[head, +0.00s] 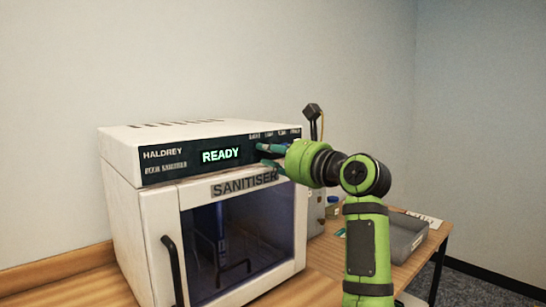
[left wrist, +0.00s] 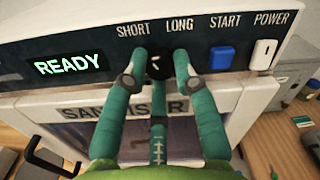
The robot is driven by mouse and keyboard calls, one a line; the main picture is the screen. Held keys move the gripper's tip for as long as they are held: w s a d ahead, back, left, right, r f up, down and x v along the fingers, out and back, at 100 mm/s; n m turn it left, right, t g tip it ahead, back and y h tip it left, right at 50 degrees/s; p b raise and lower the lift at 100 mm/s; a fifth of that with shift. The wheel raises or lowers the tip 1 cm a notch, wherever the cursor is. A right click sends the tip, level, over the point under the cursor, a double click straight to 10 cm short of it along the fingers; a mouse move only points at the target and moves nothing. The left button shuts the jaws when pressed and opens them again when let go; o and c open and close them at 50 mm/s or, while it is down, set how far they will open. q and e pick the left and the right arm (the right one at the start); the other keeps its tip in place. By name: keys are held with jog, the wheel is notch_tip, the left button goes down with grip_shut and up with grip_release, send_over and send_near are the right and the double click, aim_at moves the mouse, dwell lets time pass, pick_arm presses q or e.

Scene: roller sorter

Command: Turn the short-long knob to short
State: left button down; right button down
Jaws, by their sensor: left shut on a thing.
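The short-long knob (left wrist: 156,68) is a small dark round knob on the sanitiser's black front panel, below the SHORT and LONG labels in the left wrist view. A small pale mark shows on it, but I cannot tell for sure which label it points to. My left gripper (left wrist: 160,60) has its green fingers on either side of the knob and is shut on it. In the head view the left gripper (head: 263,156) reaches the right part of the panel, and its fingers hide the knob. My right gripper is not in view.
The white sanitiser (head: 125,205) stands on a wooden table, its display reading READY. The blue START button (left wrist: 221,58) and white POWER switch (left wrist: 264,54) sit close right of the fingers. A grey tray (head: 405,238) lies on the table to the right.

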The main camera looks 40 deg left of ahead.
pick_arm(q)
jog(key=shift+r, duration=0.35)
jog(key=c, duration=1)
grip_release()
jog(key=shift+s+f, duration=0.1)
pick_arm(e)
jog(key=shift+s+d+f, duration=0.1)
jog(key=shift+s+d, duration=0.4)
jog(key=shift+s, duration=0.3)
pick_arm(q)
jog(key=shift+f, duration=0.1)
jog(key=d, duration=0.8)
jog(key=shift+s, duration=0.4)
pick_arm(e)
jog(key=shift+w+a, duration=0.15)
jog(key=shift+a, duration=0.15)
